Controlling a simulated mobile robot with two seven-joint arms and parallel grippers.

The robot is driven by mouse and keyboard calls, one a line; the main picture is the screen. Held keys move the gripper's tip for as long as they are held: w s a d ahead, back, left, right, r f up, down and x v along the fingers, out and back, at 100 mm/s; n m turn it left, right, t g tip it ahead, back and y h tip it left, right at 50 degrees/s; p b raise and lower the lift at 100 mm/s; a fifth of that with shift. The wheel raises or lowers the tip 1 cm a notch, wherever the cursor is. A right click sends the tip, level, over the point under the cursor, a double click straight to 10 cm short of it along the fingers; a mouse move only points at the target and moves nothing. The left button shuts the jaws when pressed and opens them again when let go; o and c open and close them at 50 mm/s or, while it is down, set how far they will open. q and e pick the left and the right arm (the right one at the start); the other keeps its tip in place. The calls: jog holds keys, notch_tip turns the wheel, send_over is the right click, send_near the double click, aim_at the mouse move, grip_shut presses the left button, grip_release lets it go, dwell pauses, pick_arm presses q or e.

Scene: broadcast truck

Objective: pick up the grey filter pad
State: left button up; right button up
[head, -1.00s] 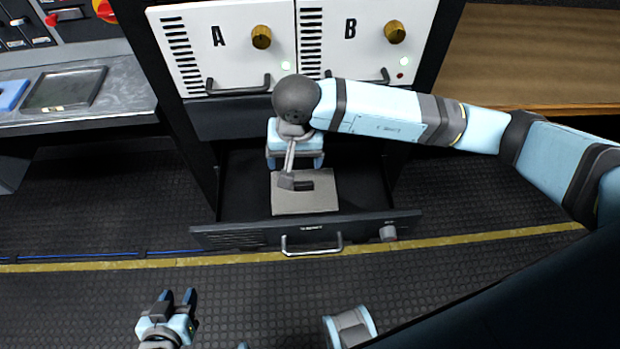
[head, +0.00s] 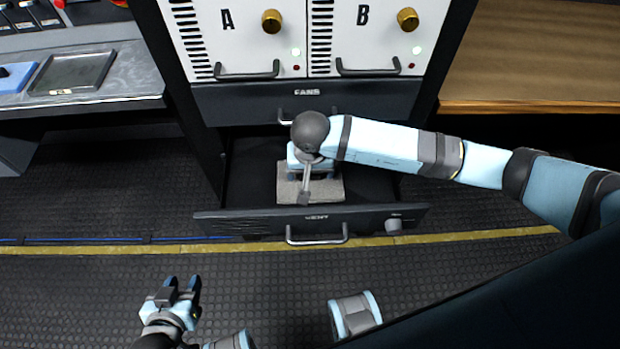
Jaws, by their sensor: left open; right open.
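The grey filter pad (head: 327,190) lies flat in the open drawer marked VENT (head: 260,223), partly covered by my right gripper. My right gripper (head: 312,178) points down into the drawer directly over the pad. Its jaws are open, and its fingertips are mostly hidden behind the wrist, so I cannot tell whether they touch the pad. My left gripper (head: 181,284) is open and empty, low in the view over the floor, well away from the drawer.
A closed drawer marked FANS (head: 240,102) sits above the open one. Units A (head: 235,40) and B (head: 370,40), with handles and knobs, are above that. A metal bench (head: 125,75) stands left and a wooden top (head: 540,60) right. The floor in front is clear.

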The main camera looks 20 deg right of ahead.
jog(key=shift+w+f, duration=0.15)
jog(key=shift+f, duration=0.6)
jog(key=c, duration=1)
